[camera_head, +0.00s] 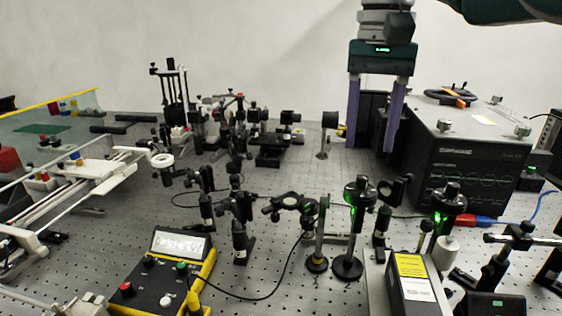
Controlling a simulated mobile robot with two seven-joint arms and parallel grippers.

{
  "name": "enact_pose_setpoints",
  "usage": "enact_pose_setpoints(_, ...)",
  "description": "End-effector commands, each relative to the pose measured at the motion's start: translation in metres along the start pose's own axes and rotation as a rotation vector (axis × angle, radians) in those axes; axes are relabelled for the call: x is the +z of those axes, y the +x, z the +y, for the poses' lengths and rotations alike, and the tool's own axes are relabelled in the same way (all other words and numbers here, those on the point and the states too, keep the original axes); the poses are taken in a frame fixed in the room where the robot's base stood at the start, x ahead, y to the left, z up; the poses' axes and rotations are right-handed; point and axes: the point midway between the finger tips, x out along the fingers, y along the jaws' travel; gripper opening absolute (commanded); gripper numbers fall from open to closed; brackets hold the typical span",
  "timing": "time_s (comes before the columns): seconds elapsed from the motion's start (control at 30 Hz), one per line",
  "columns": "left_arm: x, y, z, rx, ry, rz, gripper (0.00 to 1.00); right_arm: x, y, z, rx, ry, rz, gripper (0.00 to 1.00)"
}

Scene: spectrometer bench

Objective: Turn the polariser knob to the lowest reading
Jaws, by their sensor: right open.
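My right gripper (370,147) hangs from the top with two purple fingers pointing down, spread apart with nothing between them. It is in the air above and behind the row of optical mounts. A round black post mount (360,188) with green light on it stands in front of and below the gripper, apart from it. A similar mount (448,198) stands further right. I cannot tell for certain which mount carries the polariser knob. A yellow and black meter box (165,278) has a lit display (182,243); its reading is too small to make out. My left gripper is out of view.
A large black instrument with a grey top (465,140) stands right of the gripper. A black laser box with a yellow label (411,270) is at the front. Several posts crowd the middle of the perforated bench (120,215). A cable curves from the meter box.

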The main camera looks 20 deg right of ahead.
Motion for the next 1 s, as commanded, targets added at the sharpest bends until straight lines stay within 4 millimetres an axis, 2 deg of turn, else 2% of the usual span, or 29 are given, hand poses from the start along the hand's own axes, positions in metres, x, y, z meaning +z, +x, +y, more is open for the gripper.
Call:
enact_pose_setpoints(0.1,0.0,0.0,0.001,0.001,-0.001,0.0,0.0,0.001,0.025,0.0,0.002,0.0,-0.004,0.53)
enact_pose_setpoints(0.3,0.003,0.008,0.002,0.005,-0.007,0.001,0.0,0.0,0.054,0.0,0.0,0.0,-0.001,0.53)
enact_pose_setpoints(0.47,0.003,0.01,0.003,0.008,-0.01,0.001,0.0,0.0,0.061,0.0,0.0,-0.001,0.001,0.53)
enact_pose_setpoints(0.7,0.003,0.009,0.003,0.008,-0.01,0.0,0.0,0.0,0.061,0.0,0.0,-0.001,0.002,0.52)
enact_pose_setpoints(1.0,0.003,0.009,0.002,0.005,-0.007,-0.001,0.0,0.0,0.061,0.0,0.0,-0.001,0.002,0.18)
